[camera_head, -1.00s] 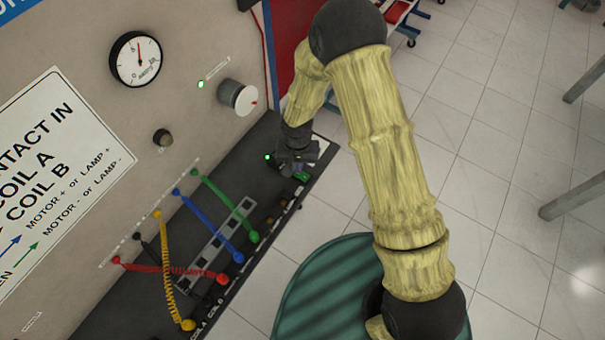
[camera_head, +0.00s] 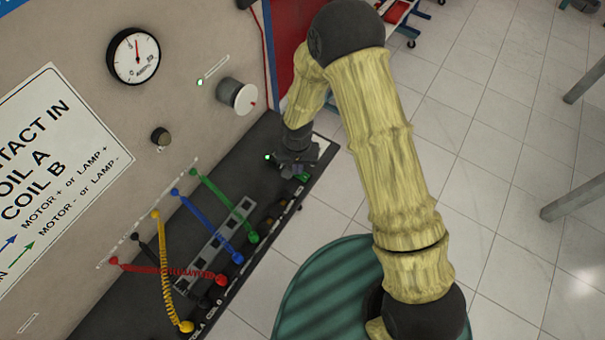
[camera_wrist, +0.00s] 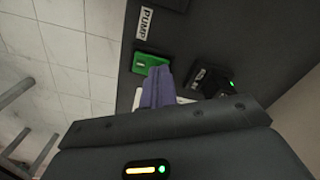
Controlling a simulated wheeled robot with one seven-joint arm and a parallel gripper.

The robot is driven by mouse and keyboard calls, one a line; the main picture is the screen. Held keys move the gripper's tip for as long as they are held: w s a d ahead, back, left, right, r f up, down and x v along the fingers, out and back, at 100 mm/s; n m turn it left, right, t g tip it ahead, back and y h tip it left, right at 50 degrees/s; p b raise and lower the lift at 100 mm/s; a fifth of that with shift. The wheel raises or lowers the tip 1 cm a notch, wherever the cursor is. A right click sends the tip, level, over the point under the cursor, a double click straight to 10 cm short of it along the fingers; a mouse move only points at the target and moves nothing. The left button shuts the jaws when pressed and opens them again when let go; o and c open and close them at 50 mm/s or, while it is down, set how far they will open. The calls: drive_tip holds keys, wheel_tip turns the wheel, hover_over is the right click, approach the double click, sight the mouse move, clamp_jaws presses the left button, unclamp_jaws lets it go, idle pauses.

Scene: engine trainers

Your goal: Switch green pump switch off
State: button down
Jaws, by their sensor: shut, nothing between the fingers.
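The green pump switch (camera_wrist: 149,64) sits on the dark panel beside a white PUMP label (camera_wrist: 145,23) in the wrist view. A small part of the green switch (camera_head: 302,176) also shows in the head view, at the right end of the console. My gripper (camera_wrist: 161,72) is shut and empty. Its purple-grey fingertips overlap the switch's lower right edge in the wrist view; I cannot tell whether they touch it. In the head view my gripper (camera_head: 297,167) is low over the console and hides part of the area around the switch.
A dark block with a lit green lamp (camera_wrist: 232,85) is right of my fingers. Coloured cables, including a green one (camera_head: 222,205), cross the console to the left. The upright panel carries a gauge (camera_head: 134,56) and a white knob (camera_head: 237,96). Tiled floor lies right.

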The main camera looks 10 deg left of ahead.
drive_tip(key=shift+r+p, duration=2.25)
drive_tip(key=shift+r, duration=1.25)
drive_tip(key=shift+d, duration=0.1)
drive_tip(key=w+d+r+t+b, duration=0.1)
drive_tip(key=d+r+b, duration=0.2)
drive_tip(key=d+r, duration=0.85)
drive_tip(key=s+d+r+b, duration=0.1)
drive_tip(key=s+d+r, duration=0.1)
drive_tip(key=s+d, duration=0.2)
drive_tip(key=s+d+r+m+t+b, duration=0.1)
drive_tip(key=s+d+r, duration=0.2)
drive_tip(key=d, duration=0.7)
drive_tip(key=shift+s+m+t, duration=0.3)
drive_tip(key=shift+s, duration=0.35)
